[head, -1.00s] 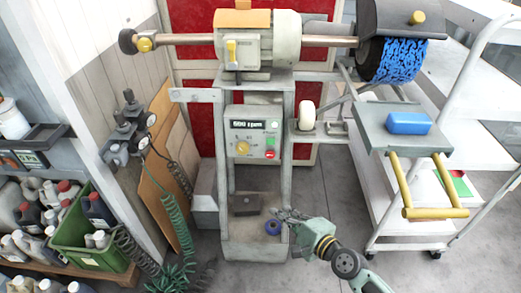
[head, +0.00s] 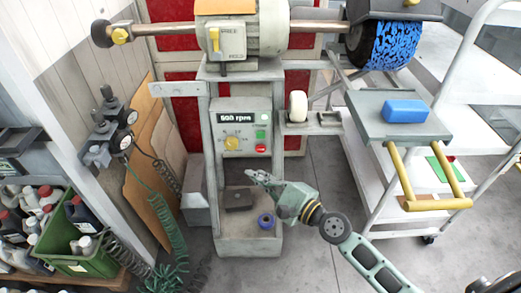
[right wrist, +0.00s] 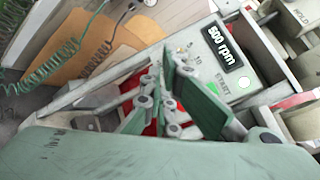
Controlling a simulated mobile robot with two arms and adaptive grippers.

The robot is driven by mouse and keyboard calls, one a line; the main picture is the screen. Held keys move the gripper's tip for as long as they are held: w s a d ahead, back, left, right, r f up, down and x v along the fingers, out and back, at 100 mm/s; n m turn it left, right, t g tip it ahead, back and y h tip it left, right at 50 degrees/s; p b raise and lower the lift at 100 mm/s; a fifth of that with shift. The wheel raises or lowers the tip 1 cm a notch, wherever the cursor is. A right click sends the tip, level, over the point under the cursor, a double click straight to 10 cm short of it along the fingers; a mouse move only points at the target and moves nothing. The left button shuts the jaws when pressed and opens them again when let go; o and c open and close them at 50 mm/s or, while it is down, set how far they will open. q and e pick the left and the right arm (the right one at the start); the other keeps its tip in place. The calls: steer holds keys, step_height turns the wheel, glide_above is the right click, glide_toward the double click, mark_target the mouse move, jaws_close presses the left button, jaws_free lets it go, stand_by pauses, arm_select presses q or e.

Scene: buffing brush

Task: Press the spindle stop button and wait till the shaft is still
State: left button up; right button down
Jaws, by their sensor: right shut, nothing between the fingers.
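The control box (head: 240,130) on the grey machine has a lit display (head: 240,118). In the right wrist view the display (right wrist: 222,46) reads 500 rpm. A red stop button (head: 260,148) sits below a green start button (head: 260,134); the green one (right wrist: 215,87) also shows in the right wrist view, where the red button cannot be made out. The shaft (head: 165,29) carries a blue brush (head: 392,45) at the right. My right gripper (head: 254,175) is shut and empty, a little below the red button and apart from it. My left gripper is out of view.
A grey tray (head: 365,118) with a blue block (head: 405,110) and yellow handles (head: 437,203) stands right of the box. A dark block (head: 238,200) and purple roll (head: 265,221) lie on the machine's lower shelf. Coiled hoses (head: 168,225) hang at left.

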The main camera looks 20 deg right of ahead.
mark_target(261, 148)
steer(key=w+d+b, duration=0.1)
steer(key=w+d, duration=0.1)
steer(key=w, duration=0.5)
steer(key=shift+b, duration=0.4)
stand_by(0.7)
steer(key=shift+w+d, duration=0.1)
steer(key=shift+w, duration=0.1)
steer(key=shift+w, duration=0.3)
steer(key=shift+w+d, duration=0.2)
steer(key=shift+w, duration=0.2)
stand_by(0.7)
steer(key=shift+s, duration=0.2)
steer(key=shift+s+a, duration=0.25)
steer(key=shift+s, duration=0.4)
